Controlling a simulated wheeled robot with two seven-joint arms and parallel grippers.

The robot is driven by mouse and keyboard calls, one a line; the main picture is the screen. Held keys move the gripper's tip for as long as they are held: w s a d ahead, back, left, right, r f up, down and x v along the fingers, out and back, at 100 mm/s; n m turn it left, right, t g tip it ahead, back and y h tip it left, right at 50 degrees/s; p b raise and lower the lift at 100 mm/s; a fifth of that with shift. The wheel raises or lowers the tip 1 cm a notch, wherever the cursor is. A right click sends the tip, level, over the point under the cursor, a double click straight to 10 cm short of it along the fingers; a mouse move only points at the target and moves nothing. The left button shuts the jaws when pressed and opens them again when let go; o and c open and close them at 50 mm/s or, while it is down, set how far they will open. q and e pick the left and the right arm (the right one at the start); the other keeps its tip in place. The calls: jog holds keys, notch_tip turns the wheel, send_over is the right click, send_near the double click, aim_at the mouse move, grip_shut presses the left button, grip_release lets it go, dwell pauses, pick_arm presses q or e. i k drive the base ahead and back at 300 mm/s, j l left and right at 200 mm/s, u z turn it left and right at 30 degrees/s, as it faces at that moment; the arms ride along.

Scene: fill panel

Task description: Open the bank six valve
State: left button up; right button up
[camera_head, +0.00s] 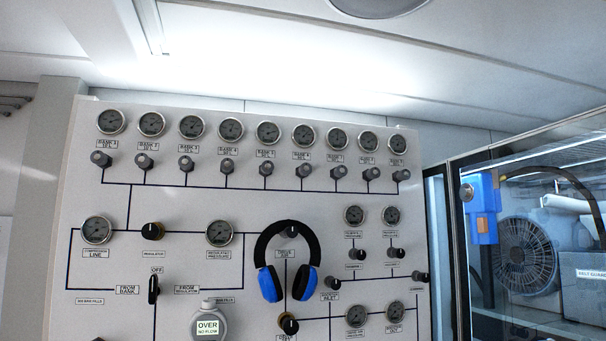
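A white fill panel (75,200) fills the middle of the head view. Along its top runs a row of round pressure gauges, each above a bank label and a grey valve knob. The labels are small and blurred. The knob that appears to be the bank six valve (304,170) is right of the row's middle, below its label (302,156) and gauge (303,135). I cannot tell from the knob whether it is open or closed. Neither of my grippers is in view.
Blue-and-black headphones (271,284) hang on the panel below the bank row. Black knobs, more gauges, a selector lever (153,290) and a round digital display (208,327) sit lower. A glass-fronted cabinet (455,215) with a blue device (481,205) stands at right.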

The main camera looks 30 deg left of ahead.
aim_at(306, 169)
jog(key=u, duration=1.1)
jog(key=k+l, duration=0.15)
jog(key=u, duration=0.05)
